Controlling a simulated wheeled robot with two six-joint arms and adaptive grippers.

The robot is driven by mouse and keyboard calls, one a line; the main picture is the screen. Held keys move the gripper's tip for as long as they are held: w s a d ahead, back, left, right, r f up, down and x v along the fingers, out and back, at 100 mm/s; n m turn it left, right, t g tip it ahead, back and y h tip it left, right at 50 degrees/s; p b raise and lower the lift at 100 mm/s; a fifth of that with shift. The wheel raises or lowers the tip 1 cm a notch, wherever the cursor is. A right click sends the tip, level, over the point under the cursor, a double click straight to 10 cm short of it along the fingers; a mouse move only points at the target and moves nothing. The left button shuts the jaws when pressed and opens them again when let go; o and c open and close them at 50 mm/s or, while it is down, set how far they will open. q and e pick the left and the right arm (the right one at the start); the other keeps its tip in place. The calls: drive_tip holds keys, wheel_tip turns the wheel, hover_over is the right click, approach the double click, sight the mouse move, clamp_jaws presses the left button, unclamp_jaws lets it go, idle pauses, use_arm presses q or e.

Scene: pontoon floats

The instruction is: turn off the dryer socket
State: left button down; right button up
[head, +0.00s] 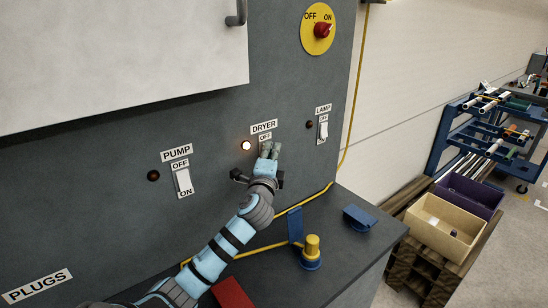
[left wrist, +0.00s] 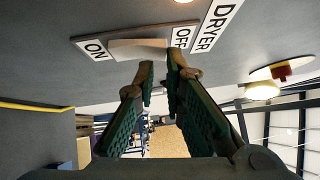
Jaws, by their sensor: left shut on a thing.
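The DRYER label (head: 264,126) is on the grey panel, with an OFF label (head: 265,137) below it. The amber indicator lamp (head: 246,145) beside them is lit. The white dryer switch (left wrist: 137,49) shows in the left wrist view between the ON label (left wrist: 93,49) and the OFF label (left wrist: 181,37). In the head view my gripper hides it. My left gripper (head: 270,151) is at the switch, its fingers close together and the fingertips (left wrist: 160,66) at the switch's OFF-side end, shut on it. My right gripper is not in view.
The pump switch (head: 184,181) is to the left and the lamp switch (head: 323,130) to the right, both with dark indicators. A red knob on a yellow disc (head: 318,28) is above. A white cabinet (head: 110,50) juts out upper left.

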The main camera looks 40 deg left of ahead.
use_arm(q)
drive_tip(key=shift+a+f, duration=0.1)
drive_tip(key=shift+a, duration=0.25)
idle(0.3)
drive_tip(key=shift+d, duration=0.1)
drive_tip(key=s+d+r+p, duration=0.1)
drive_tip(key=s+d, duration=0.8)
drive_tip(key=shift+d+p, duration=0.2)
drive_tip(key=shift+p, duration=0.15)
